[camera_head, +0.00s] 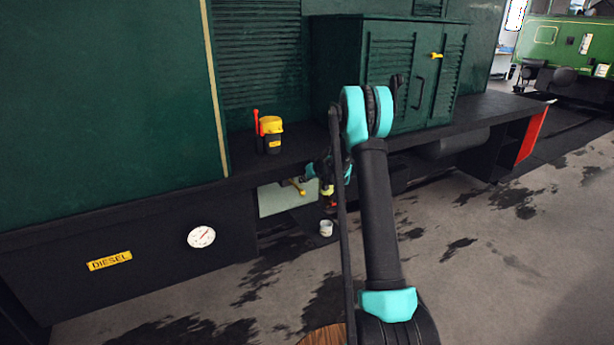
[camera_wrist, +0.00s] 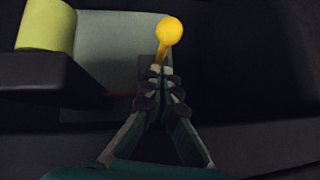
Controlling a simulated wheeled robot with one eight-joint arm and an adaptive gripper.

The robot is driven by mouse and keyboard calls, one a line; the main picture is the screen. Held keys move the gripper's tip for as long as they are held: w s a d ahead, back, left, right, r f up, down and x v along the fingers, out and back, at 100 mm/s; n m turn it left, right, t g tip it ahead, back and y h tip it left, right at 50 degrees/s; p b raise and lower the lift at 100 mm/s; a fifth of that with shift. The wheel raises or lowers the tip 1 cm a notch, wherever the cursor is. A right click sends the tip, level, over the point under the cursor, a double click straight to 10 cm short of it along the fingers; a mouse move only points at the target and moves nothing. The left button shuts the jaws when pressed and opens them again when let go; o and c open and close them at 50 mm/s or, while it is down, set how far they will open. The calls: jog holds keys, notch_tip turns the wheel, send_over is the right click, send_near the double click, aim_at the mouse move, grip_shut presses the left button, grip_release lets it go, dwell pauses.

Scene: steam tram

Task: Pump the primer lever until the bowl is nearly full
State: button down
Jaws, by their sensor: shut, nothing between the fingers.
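A yellow lever (camera_head: 297,187) juts out in front of a pale panel in the recess under the running board in the head view. In the wrist view its round yellow knob (camera_wrist: 169,31) lies just beyond my fingertips, with a short yellow stem running down toward them. My gripper (camera_wrist: 160,78) is shut with nothing held; whether it touches the stem I cannot tell. In the head view my gripper (camera_head: 310,172) is small and partly hidden by my arm, close to the lever. A yellow-green cylinder (camera_head: 326,189) sits right of the lever, perhaps the bowl; its fill level cannot be read.
The dark running board (camera_head: 200,190) overhangs the recess. A yellow can with a red spout (camera_head: 270,134) stands on it, left of a green cabinet (camera_head: 400,70). A white cup (camera_head: 326,228) is below the lever. A gauge (camera_head: 201,237) is on the diesel tank. The floor at right is open.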

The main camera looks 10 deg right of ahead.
jog(key=shift+a+f, duration=0.25)
jog(key=shift+f, duration=0.85)
jog(key=shift+s, duration=0.1)
jog(key=shift+s+d+f+t+y, duration=0.15)
jog(key=shift+f+t, duration=0.15)
jog(key=shift+f, duration=0.2)
jog(key=shift+s+a+f+t+y, duration=0.15)
jog(key=shift+f+t, duration=0.15)
jog(key=shift+f, duration=0.15)
jog(key=shift+w+f, duration=0.2)
jog(key=shift+f, duration=2.35)
jog(key=shift+s, duration=0.1)
